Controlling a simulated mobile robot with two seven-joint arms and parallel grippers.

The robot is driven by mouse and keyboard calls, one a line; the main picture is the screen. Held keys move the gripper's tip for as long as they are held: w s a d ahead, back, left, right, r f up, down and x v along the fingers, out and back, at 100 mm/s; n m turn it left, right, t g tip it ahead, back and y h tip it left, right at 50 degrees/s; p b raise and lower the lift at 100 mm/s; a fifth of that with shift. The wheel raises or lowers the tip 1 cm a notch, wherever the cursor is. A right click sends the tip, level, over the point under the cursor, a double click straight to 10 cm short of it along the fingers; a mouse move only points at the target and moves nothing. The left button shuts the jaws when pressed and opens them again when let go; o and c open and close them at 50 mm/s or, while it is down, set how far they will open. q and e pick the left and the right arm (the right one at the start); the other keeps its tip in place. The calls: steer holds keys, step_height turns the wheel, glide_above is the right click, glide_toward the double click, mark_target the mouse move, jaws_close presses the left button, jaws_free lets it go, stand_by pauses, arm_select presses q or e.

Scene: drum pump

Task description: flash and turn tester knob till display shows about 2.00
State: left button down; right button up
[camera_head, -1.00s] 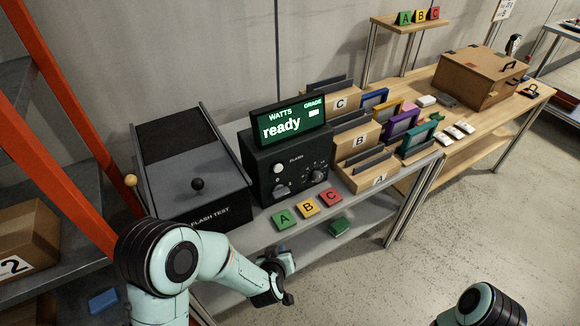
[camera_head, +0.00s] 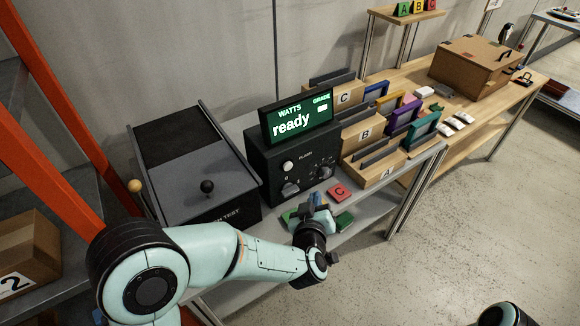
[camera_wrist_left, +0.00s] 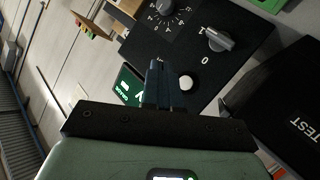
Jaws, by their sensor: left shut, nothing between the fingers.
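The black tester (camera_head: 262,165) stands on the grey bench, and its display (camera_head: 296,120) reads "ready" under WATTS and GRADE. Its front has a white flash button (camera_head: 288,166), a grey switch knob (camera_head: 290,188) and a dial knob (camera_head: 325,172) to the right. The left wrist view shows the switch knob (camera_wrist_left: 220,38) between I and 0, the dial knob (camera_wrist_left: 165,7) and the white button (camera_wrist_left: 186,82). My left gripper (camera_head: 318,198) is shut and empty in front of the tester, apart from the knobs. Its closed fingers (camera_wrist_left: 157,85) partly hide the display. My right gripper is out of view.
The flash test box (camera_head: 200,170) with a black ball handle stands left of the tester. The red C tile (camera_head: 339,192) lies on the bench; my gripper largely hides the tiles beside it. Lettered card bins (camera_head: 375,170) stand to the right.

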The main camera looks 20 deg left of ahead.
mark_target(288, 166)
arm_select(q)
steer(key=w+a, duration=0.5)
steer(key=a, duration=0.2)
steer(key=shift+w, duration=0.2)
steer(key=shift+w+a+b, duration=0.1)
steer(key=shift+b, duration=0.2)
stand_by(1.9)
steer(key=shift+w+a, duration=0.15)
steer(key=shift+a, duration=0.05)
steer(key=shift+w+a, duration=0.35)
steer(key=shift+a, duration=0.1)
stand_by(1.0)
steer(key=shift+s+d, duration=0.6)
steer(key=shift+d, duration=0.15)
steer(key=shift+d, duration=0.1)
